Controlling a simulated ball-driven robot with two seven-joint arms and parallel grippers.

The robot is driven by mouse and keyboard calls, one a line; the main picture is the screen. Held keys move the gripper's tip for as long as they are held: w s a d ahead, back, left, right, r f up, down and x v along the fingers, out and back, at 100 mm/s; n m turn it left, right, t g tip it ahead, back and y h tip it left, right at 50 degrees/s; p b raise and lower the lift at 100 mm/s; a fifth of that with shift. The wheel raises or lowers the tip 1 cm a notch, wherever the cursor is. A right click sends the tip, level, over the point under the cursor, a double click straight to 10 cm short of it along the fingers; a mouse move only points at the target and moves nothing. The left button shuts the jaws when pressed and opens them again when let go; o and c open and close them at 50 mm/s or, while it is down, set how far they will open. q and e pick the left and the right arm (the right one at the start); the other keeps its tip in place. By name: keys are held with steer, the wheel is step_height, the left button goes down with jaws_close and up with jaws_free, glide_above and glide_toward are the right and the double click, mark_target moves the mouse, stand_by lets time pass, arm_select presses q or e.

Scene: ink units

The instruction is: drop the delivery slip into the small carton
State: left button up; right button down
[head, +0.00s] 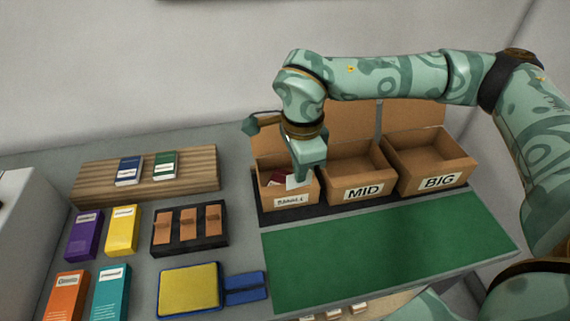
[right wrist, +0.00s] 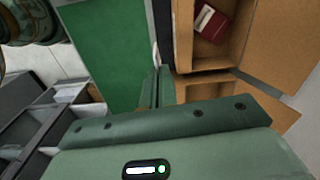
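The small carton (head: 288,200), an open brown box with a partly hidden label, stands leftmost of three cartons. A dark red box with a white patch (head: 276,180) lies inside it; it also shows in the right wrist view (right wrist: 209,22). In the right wrist view the slip (right wrist: 155,55) is a thin, edge-on sliver. My left gripper is out of view.
The MID carton (head: 367,194) and BIG carton (head: 440,182) stand to the right. A green mat (head: 390,249) lies clear in front. Left are a wooden board (head: 196,180) with two small boxes, coloured boxes, a black tray (head: 217,239) and a yellow pad (head: 189,287).

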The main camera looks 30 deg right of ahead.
steer(key=w+d+r+n+p, duration=0.2)
steer(key=w+n, duration=0.3)
steer(key=n, duration=1.3)
steer(key=w+d+r+n+p, duration=0.15)
steer(key=w+n, duration=0.35)
steer(key=n, duration=1.2)
arm_select(q)
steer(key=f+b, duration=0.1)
steer(key=b, duration=0.2)
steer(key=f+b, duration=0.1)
steer(key=b, duration=0.2)
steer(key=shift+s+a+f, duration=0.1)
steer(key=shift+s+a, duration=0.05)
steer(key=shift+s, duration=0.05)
arm_select(e)
step_height(320, 180, down, 6)
steer(key=shift+r, duration=0.1)
steer(key=c, duration=1.6)
jaws_free()
